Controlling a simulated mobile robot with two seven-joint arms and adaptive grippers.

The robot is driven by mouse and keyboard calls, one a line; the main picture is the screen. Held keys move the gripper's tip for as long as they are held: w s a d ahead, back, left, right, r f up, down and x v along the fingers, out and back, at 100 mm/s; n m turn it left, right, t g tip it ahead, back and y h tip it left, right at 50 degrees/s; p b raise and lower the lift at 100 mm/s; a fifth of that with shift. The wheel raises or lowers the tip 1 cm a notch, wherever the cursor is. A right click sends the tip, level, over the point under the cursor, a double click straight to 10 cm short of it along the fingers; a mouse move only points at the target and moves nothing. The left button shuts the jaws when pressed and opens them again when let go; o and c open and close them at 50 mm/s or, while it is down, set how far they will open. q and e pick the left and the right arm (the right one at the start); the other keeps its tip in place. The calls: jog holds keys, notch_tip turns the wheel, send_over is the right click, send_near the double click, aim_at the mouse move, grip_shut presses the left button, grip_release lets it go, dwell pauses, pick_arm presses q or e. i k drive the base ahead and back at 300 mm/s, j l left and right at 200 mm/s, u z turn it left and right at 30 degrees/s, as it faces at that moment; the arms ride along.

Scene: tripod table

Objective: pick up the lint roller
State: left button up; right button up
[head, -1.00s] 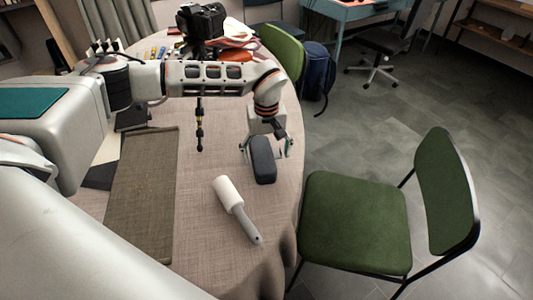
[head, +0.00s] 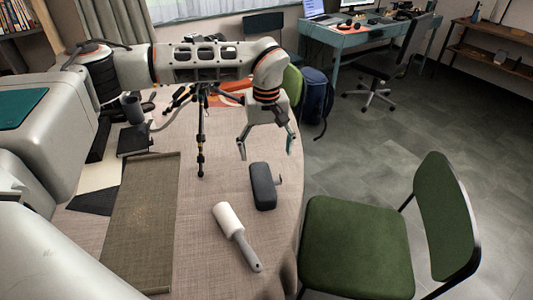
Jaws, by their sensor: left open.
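The lint roller (head: 236,236) lies on the round cloth-covered table (head: 205,262) near its front right edge. Its white roll points up-left and its grey handle points down-right. My left gripper (head: 266,148) is open and empty above the table, farther back than the roller and apart from it. Its fingers point down. A dark grey case-like object (head: 263,186) lies between the gripper and the roller. My right gripper is not in view.
A brown woven tray or mat (head: 142,225) lies left of the roller. A small black tripod (head: 201,130) stands behind, under my left arm. A green chair (head: 355,245) stands close to the table's right edge. Bare cloth surrounds the roller.

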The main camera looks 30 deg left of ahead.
aim_at(232, 227)
jog(key=k+l, duration=0.3)
jog(key=k, duration=0.15)
jog(key=k+l, duration=0.35)
jog(key=k, duration=0.1)
